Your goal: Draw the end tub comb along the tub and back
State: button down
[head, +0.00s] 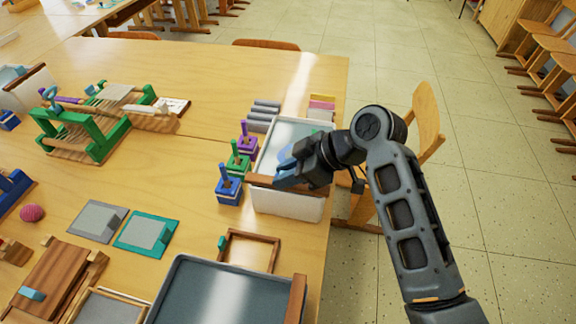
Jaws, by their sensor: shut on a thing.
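The white tub (288,206) stands near the table's right edge, with a pale, bluish surface inside. A brown wooden comb (259,181) lies across its near end, roughly level with the rim. My gripper (287,178) is over that near end, shut on the comb around the middle of its bar. My gripper and wrist hide part of the comb and the right side of the tub. Any teeth under the bar are hidden.
Purple, green and blue blocks with upright handles (229,190) stand close left of the tub. Grey rolls (262,115) lie behind it. A small wooden frame (249,234) and a dark grey tray (180,290) are in front. A chair (427,120) stands right of the table.

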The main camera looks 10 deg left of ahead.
jog(key=shift+s, duration=0.25)
jog(key=c, duration=1.1)
grip_release()
jog(key=shift+d, duration=0.1)
jog(key=b+v, duration=0.1)
jog(key=v, duration=0.6)
jog(key=shift+d+r, duration=0.2)
jog(key=shift+r, duration=0.1)
